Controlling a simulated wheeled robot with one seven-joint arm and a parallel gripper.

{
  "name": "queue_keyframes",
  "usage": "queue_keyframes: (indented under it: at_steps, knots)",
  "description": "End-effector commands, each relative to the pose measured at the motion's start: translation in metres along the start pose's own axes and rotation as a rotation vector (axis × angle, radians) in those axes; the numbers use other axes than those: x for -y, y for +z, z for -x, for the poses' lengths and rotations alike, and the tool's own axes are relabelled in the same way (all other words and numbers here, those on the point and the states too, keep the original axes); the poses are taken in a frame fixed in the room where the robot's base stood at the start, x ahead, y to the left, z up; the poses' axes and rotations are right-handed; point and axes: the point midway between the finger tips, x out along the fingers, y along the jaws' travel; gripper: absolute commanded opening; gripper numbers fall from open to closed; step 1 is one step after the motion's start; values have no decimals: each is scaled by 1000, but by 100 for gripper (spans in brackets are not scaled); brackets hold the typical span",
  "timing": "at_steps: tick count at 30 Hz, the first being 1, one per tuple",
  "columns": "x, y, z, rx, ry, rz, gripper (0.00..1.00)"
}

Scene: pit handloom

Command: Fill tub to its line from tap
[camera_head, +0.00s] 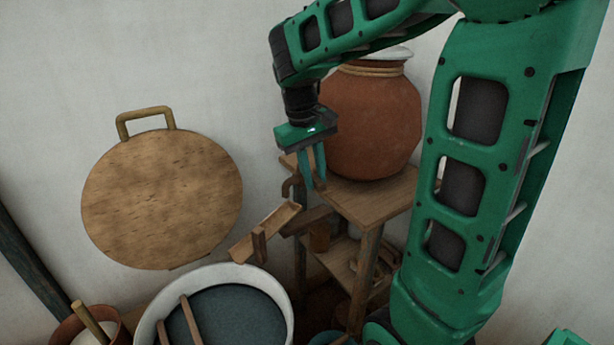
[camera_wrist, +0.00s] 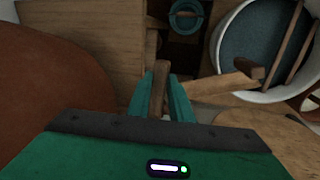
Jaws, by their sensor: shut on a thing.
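The tub (camera_head: 274,285) is round and pale, at the bottom of the head view, and it also shows at the upper right of the wrist view (camera_wrist: 222,48). Its inside is dark blue-grey; I cannot make out a fill line or the water level. My gripper (camera_head: 313,183) points down in front of the big clay pot (camera_head: 370,118). In the wrist view its fingers (camera_wrist: 160,98) are shut on a wooden piece, seemingly the tap handle (camera_wrist: 160,80). A wooden trough (camera_head: 268,230) slopes from below the gripper towards the tub. I see no clear water stream.
The pot stands on a wooden stand (camera_head: 375,202) with a lower shelf. Two sticks (camera_head: 191,320) lie across the tub. A round wooden board (camera_head: 162,200) leans on the wall. A reddish bucket (camera_head: 112,327) with a stick in it is left of the tub.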

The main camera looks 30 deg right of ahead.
Motion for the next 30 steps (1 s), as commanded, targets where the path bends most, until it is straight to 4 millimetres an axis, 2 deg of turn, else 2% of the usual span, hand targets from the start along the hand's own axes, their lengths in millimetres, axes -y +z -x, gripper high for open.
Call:
queue_keyframes:
  at_steps: [7,20,21,23,30]
  knots:
    - [-5,-1,0,-18,0,74,0]
    - [-6,-1,0,-22,0,88,0]
    - [-6,-1,0,-22,0,88,21]
    - [-6,-1,0,-22,0,87,36]
    - [-6,0,-1,-19,0,86,38]
